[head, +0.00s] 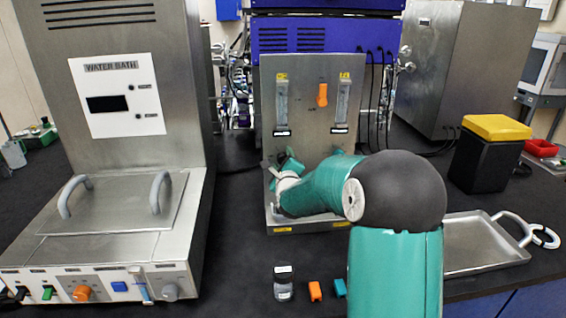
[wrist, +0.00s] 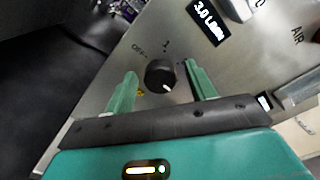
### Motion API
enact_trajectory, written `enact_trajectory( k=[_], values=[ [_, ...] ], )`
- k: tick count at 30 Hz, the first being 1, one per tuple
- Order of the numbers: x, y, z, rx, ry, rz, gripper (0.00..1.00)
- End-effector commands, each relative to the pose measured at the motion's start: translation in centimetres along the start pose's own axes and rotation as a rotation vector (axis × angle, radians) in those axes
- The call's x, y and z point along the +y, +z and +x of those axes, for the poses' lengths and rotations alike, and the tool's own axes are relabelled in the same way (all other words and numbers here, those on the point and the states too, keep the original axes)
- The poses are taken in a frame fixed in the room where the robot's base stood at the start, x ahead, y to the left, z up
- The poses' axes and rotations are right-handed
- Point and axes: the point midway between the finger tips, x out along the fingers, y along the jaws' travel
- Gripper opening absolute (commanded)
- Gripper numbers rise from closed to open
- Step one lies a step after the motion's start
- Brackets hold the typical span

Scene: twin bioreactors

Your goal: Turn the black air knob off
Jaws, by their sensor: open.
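The black air knob (wrist: 160,75) is on a grey metal panel in the wrist view. Its white mark points down and slightly right, away from the "OFF" label (wrist: 139,48) at its upper left. My gripper (wrist: 160,70) is open, with one green finger on each side of the knob. The fingers look apart from it, but I cannot tell how far they reach along it. In the head view my gripper (head: 284,163) is at the foot of the flow-meter panel (head: 308,135), and the knob is hidden behind my arm.
The wrist view shows a small display (wrist: 208,22) reading about 3.0 L/min. In the head view a water bath (head: 120,200) stands left, a metal tray (head: 480,245) and a yellow-lidded black bin (head: 487,160) right. A small jar (head: 283,284) and an orange block (head: 315,291) are in front.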

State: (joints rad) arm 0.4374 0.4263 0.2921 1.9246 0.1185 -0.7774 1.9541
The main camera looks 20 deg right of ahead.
Motion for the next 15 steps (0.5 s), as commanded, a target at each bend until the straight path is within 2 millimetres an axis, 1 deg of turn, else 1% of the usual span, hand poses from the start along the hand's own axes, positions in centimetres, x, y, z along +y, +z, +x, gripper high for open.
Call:
enact_trajectory(
  k=[1,5,6,7,8,15],
  values=[
    [-0.01,0.00,-0.01,0.000,0.000,0.000,0.54],
    [0.00,0.00,-0.03,0.000,0.000,0.000,0.28],
    [0.00,0.01,-0.03,0.000,0.000,0.000,0.20],
    [0.00,0.01,-0.03,0.000,0.000,0.000,0.14],
    [0.00,0.00,-0.03,0.000,0.000,0.000,0.11],
    [0.01,0.02,-0.04,0.000,0.000,-0.014,0.11]
  ],
)
